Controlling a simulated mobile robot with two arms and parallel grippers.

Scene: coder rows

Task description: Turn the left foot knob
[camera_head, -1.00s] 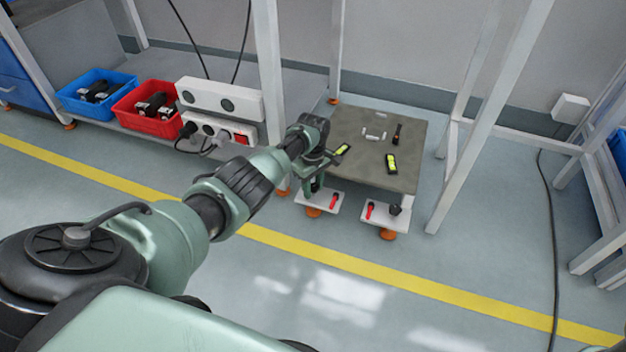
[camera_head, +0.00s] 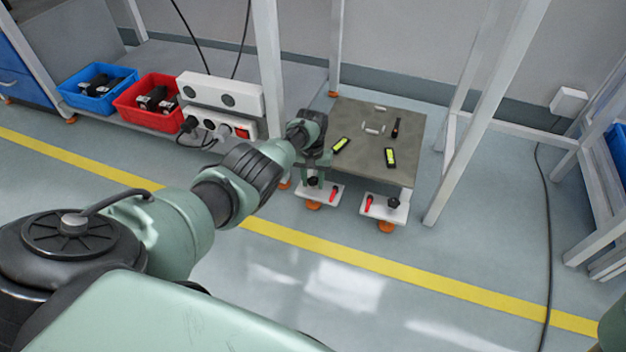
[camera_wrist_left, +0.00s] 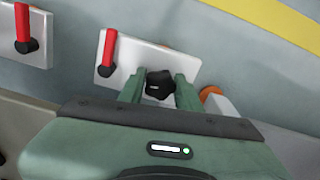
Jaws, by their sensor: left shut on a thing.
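The left foot knob, a black lobed knob (camera_head: 312,181), stands on a white foot plate (camera_head: 331,198) at the front left of the grey-topped platform (camera_head: 370,165). In the left wrist view the knob (camera_wrist_left: 160,84) sits between the two green fingers. My left gripper (camera_head: 313,173) points down over the plate and is shut on the knob. A red lever (camera_head: 333,194) is beside the knob, and it also shows in the left wrist view (camera_wrist_left: 108,50). An orange foot (camera_head: 313,205) is under the plate. My right gripper is out of view.
The right foot plate (camera_head: 378,213) has its own black knob (camera_head: 394,203) and red lever (camera_head: 368,203). A white frame post (camera_head: 272,80) stands close left of my gripper. Red (camera_head: 150,118) and blue bins (camera_head: 75,100) are farther left. The front floor is clear.

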